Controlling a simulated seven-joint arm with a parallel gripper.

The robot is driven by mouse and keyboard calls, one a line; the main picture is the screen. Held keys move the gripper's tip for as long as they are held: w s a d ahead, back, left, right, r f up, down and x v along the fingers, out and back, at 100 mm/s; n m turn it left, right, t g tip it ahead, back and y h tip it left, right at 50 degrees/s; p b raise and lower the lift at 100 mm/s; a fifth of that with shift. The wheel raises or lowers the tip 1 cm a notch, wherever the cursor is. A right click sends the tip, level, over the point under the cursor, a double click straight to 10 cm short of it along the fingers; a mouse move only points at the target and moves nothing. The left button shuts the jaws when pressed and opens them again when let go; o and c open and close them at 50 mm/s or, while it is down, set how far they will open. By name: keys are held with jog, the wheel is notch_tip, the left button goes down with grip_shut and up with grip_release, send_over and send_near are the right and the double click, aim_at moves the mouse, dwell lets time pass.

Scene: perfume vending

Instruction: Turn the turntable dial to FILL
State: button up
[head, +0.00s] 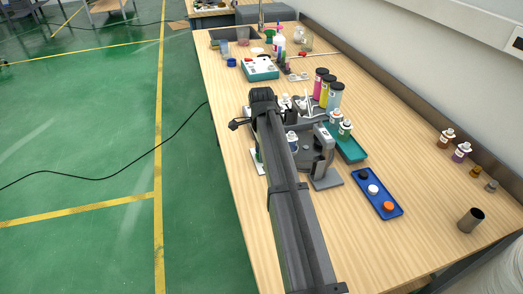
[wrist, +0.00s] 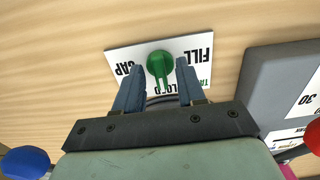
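The dial is a green round knob (wrist: 160,64) with a raised grip bar, on a white plate (wrist: 122,58) in the wrist view. The plate carries the word FILL on the right and CAP on the left, with partly covered lettering near the gripper. The grip bar points down toward my gripper, between the two words. My gripper (wrist: 158,78) is open, with one blue-grey finger on each side of the bar and visible gaps. I cannot tell their height relative to the knob. In the head view my arm covers much of this area, and I cannot make out the dial there.
A grey machine (head: 322,165) stands right of my arm; a grey housing (wrist: 285,85) is right of the plate. A blue tray (head: 377,193) with caps and a teal tray (head: 350,150) with bottles lie further right. A blue round object (wrist: 25,162) is at lower left.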

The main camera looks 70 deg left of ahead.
jog(key=shift+c, duration=0.2)
grip_shut()
jog(key=shift+n, duration=0.4)
jog(key=n, duration=0.3)
jog(key=shift+n, duration=0.3)
jog(key=n, duration=0.4)
jog(key=shift+n, duration=0.3)
jog(key=n, duration=0.4)
jog(key=shift+n, duration=2.4)
